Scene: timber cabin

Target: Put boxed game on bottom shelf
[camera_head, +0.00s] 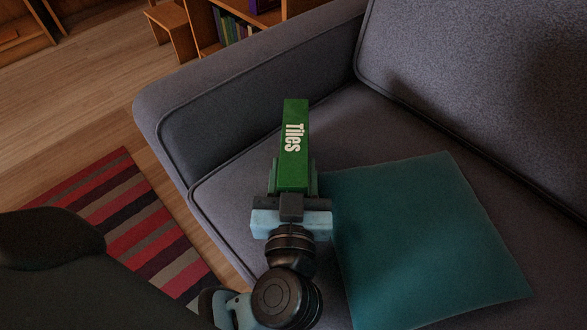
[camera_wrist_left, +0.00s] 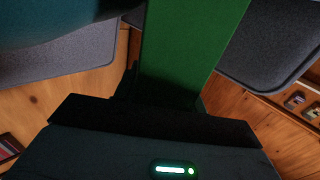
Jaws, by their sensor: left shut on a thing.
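The boxed game is a narrow green box (camera_head: 294,145) with "Tiles" in white letters on its side. My left gripper (camera_head: 292,188) is shut on its near end and holds it over the grey sofa seat, pointing away from me. In the left wrist view the green box (camera_wrist_left: 188,45) fills the upper middle, between the dark fingers (camera_wrist_left: 165,92). A wooden shelf unit (camera_head: 207,28) stands beyond the sofa arm at the top of the head view. Its low compartment holds several upright books, and most of the unit is cut off. My right gripper is not in view.
A grey sofa (camera_head: 250,85) takes up the middle and right, with a teal cushion (camera_head: 425,235) just right of my left gripper. A striped rug (camera_head: 135,220) lies on the wood floor at left. A small wooden stool (camera_head: 172,30) stands beside the shelf. Floor at upper left is clear.

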